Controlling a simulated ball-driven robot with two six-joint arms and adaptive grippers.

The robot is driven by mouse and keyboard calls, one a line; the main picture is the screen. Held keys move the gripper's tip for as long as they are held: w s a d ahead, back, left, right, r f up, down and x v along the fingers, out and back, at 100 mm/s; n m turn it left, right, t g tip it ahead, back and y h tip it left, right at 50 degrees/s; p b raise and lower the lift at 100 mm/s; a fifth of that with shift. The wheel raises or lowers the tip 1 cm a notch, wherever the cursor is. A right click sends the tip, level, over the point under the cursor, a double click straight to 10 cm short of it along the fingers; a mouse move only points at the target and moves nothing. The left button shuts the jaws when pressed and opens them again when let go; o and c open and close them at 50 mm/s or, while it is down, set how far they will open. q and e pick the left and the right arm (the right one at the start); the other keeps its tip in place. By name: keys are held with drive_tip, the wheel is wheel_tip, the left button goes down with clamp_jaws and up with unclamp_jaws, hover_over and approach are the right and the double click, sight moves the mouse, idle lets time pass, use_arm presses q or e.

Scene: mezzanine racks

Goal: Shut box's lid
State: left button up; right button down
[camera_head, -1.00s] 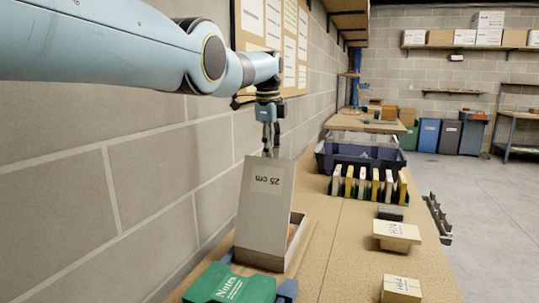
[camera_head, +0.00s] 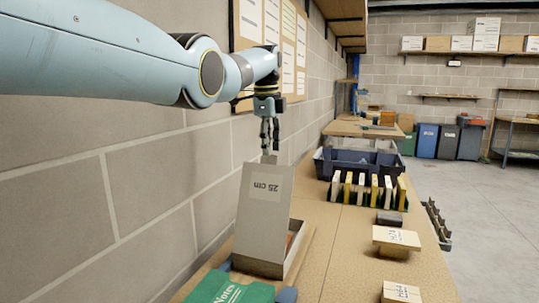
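The box (camera_head: 296,259) stands on the wooden bench, open. Its grey-white lid (camera_head: 262,215), marked "25 cm" upside down, stands steeply raised and hides most of the box's inside. My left gripper (camera_head: 269,152) points down at the lid's top edge from behind it. Its fingers look close together, and a small pale piece shows at the tips. I cannot tell whether it touches or grips the lid. My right gripper is not in view.
A green "Notes" book (camera_head: 232,289) lies in front of the box. Right of it are a labelled carton (camera_head: 396,240), a smaller carton (camera_head: 401,292) and a dark block (camera_head: 390,219). Behind are a row of upright books (camera_head: 369,190) and a dark blue crate (camera_head: 322,162). A block wall (camera_head: 150,200) bounds the left.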

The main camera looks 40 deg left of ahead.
use_arm(q)
wheel_tip(320, 180, up, 9)
drive_tip(key=s, duration=0.1)
drive_tip(key=shift+d+f, duration=0.15)
drive_tip(key=shift+d, duration=0.05)
